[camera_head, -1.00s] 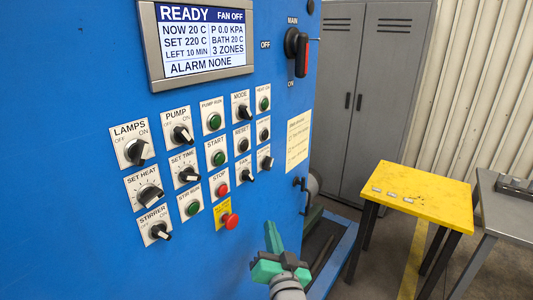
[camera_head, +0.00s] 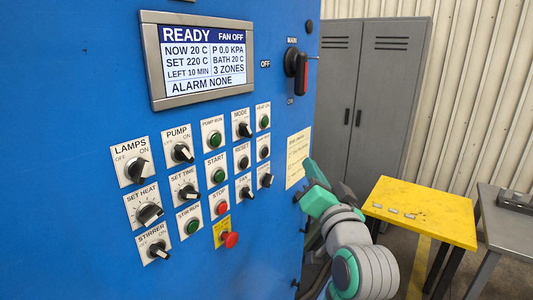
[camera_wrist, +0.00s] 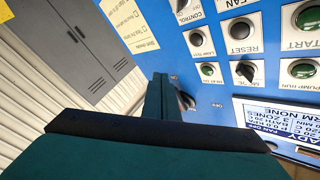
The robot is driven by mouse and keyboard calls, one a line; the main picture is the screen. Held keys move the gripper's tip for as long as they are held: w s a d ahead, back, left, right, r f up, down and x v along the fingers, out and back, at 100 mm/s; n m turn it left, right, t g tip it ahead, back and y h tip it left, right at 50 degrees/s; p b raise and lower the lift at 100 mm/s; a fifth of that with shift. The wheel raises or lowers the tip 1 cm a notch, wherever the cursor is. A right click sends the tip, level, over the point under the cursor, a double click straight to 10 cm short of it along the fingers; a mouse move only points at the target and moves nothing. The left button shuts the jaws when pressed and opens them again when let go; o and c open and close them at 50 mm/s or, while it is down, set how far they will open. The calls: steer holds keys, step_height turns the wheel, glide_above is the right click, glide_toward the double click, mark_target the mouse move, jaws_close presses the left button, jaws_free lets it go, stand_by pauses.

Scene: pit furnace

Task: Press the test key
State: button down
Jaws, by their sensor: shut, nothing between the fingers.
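The test key appears to be the black push button labelled LAMP TEST (camera_wrist: 199,42) in the wrist view. In the head view it is the small black button (camera_head: 263,153) in the right column, between the green HEAT ON button (camera_head: 264,122) and a black selector (camera_head: 266,181). My gripper (camera_head: 312,170) is right of the button columns, beside the yellow note, its fingers pointing up at the panel. In the wrist view the shut fingers (camera_wrist: 162,97) point below the test key, apart from it. They partly hide a dark knob.
The blue panel carries several other knobs and buttons, a red emergency button (camera_head: 230,239), the display (camera_head: 205,57) reading READY and ALARM NONE, and the MAIN switch (camera_head: 297,66). A yellow table (camera_head: 430,205) and grey lockers (camera_head: 372,95) stand to the right.

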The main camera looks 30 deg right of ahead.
steer(key=shift+w+a, duration=0.1)
steer(key=shift+w, duration=0.05)
steer(key=w+a, duration=0.3)
steer(key=w, duration=0.5)
steer(key=shift+a, duration=0.15)
stand_by(2.1)
steer(key=shift+w+a, duration=0.15)
steer(key=shift+w, duration=0.2)
steer(key=shift+w+a, duration=0.15)
steer(key=shift+w, duration=0.2)
stand_by(0.7)
stand_by(0.3)
steer(key=shift+s+d, duration=0.3)
steer(key=shift+s, duration=0.45)
steer(key=shift+s+d, duration=0.3)
steer(key=shift+s, duration=0.45)
steer(key=shift+s+d, duration=0.35)
steer(key=shift+s, duration=0.45)
steer(key=shift+s+d, duration=0.3)
steer(key=shift+s, duration=0.45)
